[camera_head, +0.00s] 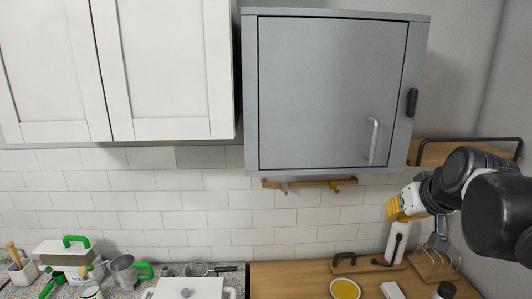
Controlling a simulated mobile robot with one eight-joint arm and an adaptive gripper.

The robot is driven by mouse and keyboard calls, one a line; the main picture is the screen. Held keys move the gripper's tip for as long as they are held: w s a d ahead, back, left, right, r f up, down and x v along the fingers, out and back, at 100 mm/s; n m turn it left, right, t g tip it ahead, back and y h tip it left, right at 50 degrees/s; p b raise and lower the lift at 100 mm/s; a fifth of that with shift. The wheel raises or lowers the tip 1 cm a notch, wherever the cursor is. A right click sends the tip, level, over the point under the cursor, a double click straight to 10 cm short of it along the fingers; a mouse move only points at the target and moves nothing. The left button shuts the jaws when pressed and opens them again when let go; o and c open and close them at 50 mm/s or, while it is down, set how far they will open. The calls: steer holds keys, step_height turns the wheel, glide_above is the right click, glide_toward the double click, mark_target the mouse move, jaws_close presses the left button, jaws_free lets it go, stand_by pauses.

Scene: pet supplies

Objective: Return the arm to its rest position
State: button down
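My arm (490,205) reaches in from the right edge, with its dark joints large in the foreground. My gripper (408,203) is at the arm's far end, in front of the tiled wall and below the right part of the grey cabinet (325,95). A yellow-orange piece (399,209) shows at its tip. I cannot tell whether this is part of the gripper, held in it, or behind it. The fingers are too small to make out, so open or shut is unclear.
A wooden counter (290,283) carries a yellow-filled bowl (345,289), a white dispenser (396,243) and a wire rack (435,265) below the arm. A wooden rail (310,183) hangs under the cabinet. White cupboards (165,65) hang left. Utensils, a green-handled pot (124,270) and a box (65,256) stand lower left.

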steer(key=s+a+f+b, duration=0.3)
steer(key=s+f+b, duration=0.2)
steer(key=f, duration=0.8)
steer(key=s+a+f+g+b, duration=0.1)
steer(key=s+a+f+b, duration=0.3)
steer(key=f+b, duration=0.7)
steer(key=s+a+f+b, duration=0.4)
steer(key=s+f+b, duration=0.3)
steer(key=f, duration=0.9)
steer(key=shift+s+f+n+g+b, duration=0.15)
steer(key=shift+n+g+b, duration=0.25)
steer(key=shift+b, duration=0.05)
steer(key=shift+a, duration=0.1)
